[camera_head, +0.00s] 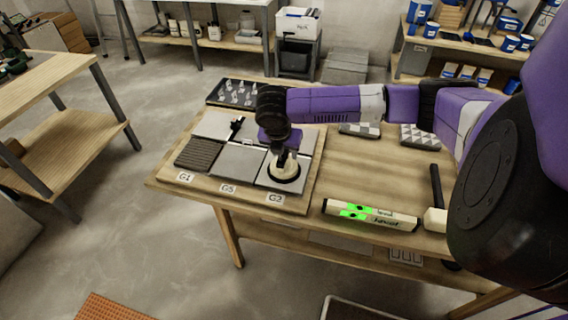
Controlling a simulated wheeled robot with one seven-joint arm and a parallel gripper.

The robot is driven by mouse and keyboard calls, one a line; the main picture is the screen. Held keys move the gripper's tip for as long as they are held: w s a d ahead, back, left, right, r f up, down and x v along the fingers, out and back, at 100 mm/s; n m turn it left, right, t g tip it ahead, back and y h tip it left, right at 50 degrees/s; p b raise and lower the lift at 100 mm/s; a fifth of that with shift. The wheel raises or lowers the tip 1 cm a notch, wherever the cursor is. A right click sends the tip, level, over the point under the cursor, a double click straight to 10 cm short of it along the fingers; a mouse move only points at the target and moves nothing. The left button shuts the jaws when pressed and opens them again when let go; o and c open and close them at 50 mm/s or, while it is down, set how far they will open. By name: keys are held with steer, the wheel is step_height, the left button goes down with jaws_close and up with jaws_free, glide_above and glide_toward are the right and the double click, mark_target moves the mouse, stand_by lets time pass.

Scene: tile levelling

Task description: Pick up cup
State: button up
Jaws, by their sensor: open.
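What looks like the cup, a cream piece with a black round rim (287,180), sits on the grey tile (263,181) above the label G2. My gripper (286,153) points down right over its top. The jaws are open and appear to be around or just above the cream top; I cannot tell whether they touch it. The fingers are small and dark here, and they and the wrist hide part of the cup's top.
Other tiles (236,163) lie on the board beside it. A dark tray of clips (236,94) is behind. A level (370,214) and a mallet (435,218) lie to the right. Patterned tiles (420,138) lie at the back. The table's middle right is clear.

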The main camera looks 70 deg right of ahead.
jaws_close()
stand_by(0.4)
step_height(320, 180, up, 27)
steer(key=p, duration=0.4)
stand_by(0.8)
